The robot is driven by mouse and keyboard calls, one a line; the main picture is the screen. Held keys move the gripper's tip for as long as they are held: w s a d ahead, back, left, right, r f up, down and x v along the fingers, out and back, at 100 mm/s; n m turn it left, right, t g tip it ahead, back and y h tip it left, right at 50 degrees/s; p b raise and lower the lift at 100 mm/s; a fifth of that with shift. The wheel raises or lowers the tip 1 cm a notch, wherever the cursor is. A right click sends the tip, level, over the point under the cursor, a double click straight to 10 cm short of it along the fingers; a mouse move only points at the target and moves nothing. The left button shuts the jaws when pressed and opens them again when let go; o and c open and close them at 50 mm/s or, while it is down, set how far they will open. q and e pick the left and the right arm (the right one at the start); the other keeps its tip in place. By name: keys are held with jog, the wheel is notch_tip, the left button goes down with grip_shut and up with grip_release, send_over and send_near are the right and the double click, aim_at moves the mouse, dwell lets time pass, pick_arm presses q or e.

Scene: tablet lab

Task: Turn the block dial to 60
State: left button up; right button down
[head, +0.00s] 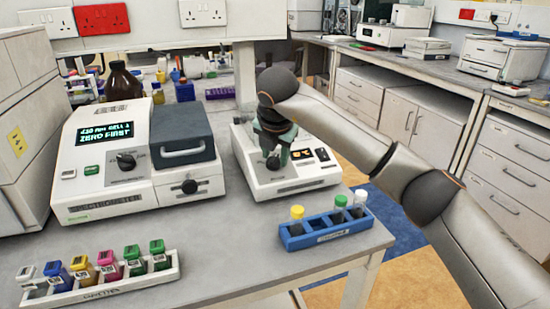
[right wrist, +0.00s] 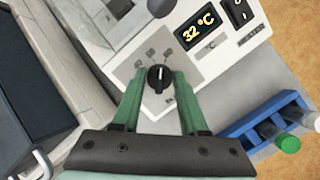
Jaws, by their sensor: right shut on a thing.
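The block heater (head: 300,181) is a white unit on the bench, right of the spectrometer. Its black dial (right wrist: 158,79) shows in the right wrist view, with small labels around it too small to read. The dial's pale pointer mark points roughly towards the top of that view. The heater's display (right wrist: 200,27) reads 32 °C. My right gripper (right wrist: 160,80) has its green fingers on either side of the dial, shut on it. In the head view my right gripper (head: 274,156) comes down over the heater and partly hides the dial. My left gripper is not in view.
A blue rack (head: 322,233) with several capped vials stands in front of the heater. The spectrometer (head: 135,160) is close on the left, its display reading ZERO FIRST. A cuvette rack (head: 105,290) lies at front left. The bench front between the racks is clear.

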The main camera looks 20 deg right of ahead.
jog(key=shift+m, duration=1.2)
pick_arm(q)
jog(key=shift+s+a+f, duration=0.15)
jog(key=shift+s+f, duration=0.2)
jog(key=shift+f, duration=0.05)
pick_arm(e)
jog(key=shift+m+g, duration=0.3)
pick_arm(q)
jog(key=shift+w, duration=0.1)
pick_arm(e)
jog(key=c, duration=0.7)
grip_release()
jog(key=shift+o, duration=1.3)
jog(key=shift+r, duration=0.1)
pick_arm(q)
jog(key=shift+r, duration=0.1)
pick_arm(e)
jog(key=v, duration=1.2)
jog(key=shift+a+r, duration=0.15)
jog(key=shift+a, duration=0.1)
jog(key=shift+s, duration=0.1)
